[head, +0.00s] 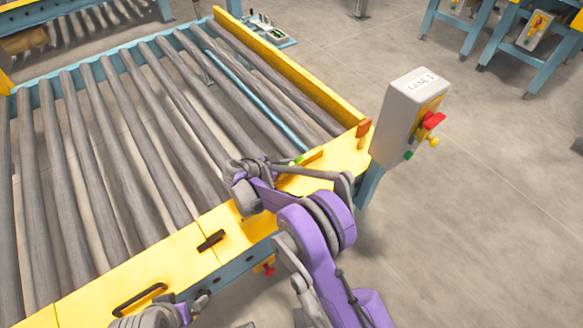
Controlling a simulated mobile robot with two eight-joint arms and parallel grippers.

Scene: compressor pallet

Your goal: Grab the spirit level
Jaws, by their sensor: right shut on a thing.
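The spirit level (312,158) looks like a short orange bar with a green spot near one end. It lies low over the yellow side rail of the roller conveyor, partly hidden behind my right arm. My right gripper (278,170) is at the bar and shut on it; its fingertips are largely hidden by the wrist. I cannot tell whether the bar still touches the rail. My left gripper (170,314) shows only in part at the bottom edge, near the black handle, and its fingers cannot be made out.
The conveyor's grey rollers (130,150) fill the left. A grey control box (402,112) with red and yellow knobs stands right of my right gripper. A dark brown block (211,241) and a black handle (139,299) are on the yellow rail. Open floor lies right.

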